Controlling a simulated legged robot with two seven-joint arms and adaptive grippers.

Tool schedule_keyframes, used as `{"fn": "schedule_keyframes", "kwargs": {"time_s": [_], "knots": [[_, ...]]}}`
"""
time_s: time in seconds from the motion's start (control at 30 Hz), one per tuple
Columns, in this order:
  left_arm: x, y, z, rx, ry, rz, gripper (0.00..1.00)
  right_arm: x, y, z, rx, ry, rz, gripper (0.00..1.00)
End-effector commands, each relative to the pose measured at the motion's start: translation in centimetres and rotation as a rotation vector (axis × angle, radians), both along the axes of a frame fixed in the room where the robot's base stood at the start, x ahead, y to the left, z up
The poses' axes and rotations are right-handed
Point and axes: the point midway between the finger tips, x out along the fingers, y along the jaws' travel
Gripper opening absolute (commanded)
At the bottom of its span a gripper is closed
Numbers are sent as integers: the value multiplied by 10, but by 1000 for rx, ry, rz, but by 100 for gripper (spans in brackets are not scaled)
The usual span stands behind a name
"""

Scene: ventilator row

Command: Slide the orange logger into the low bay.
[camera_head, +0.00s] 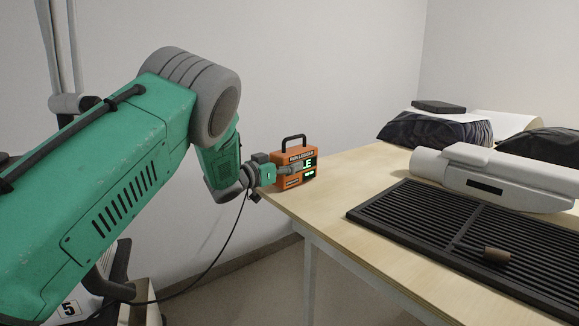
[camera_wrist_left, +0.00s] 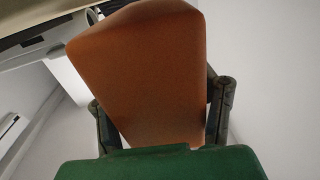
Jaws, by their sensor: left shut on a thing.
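The orange logger (camera_head: 296,151) is a small box with a black top handle and a lit green display on its front. It is upright at the far left corner of the wooden table; I cannot tell whether it touches the table. My left gripper (camera_head: 287,171) is shut on it, reaching in from the left. In the left wrist view the logger (camera_wrist_left: 145,75) fills the middle, between the two dark fingers of my left gripper (camera_wrist_left: 160,112). The low bay cannot be made out in either view. My right gripper is not in view.
The wooden table (camera_head: 335,200) carries a black slatted grille (camera_head: 420,215) with a small brown cylinder (camera_head: 497,255) on it. A white device (camera_head: 490,178) lies behind the grille, and dark bags (camera_head: 435,130) lie farther back. Bare tabletop shows left of the grille.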

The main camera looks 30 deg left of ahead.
Motion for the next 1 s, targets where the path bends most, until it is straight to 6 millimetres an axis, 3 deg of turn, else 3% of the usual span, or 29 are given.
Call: {"fn": "schedule_keyframes", "kwargs": {"time_s": [0.5,1.0], "knots": [[0,0,30,0,-4,0,25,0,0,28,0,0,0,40],[0,0,31,1,-4,0,25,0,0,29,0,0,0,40]]}}
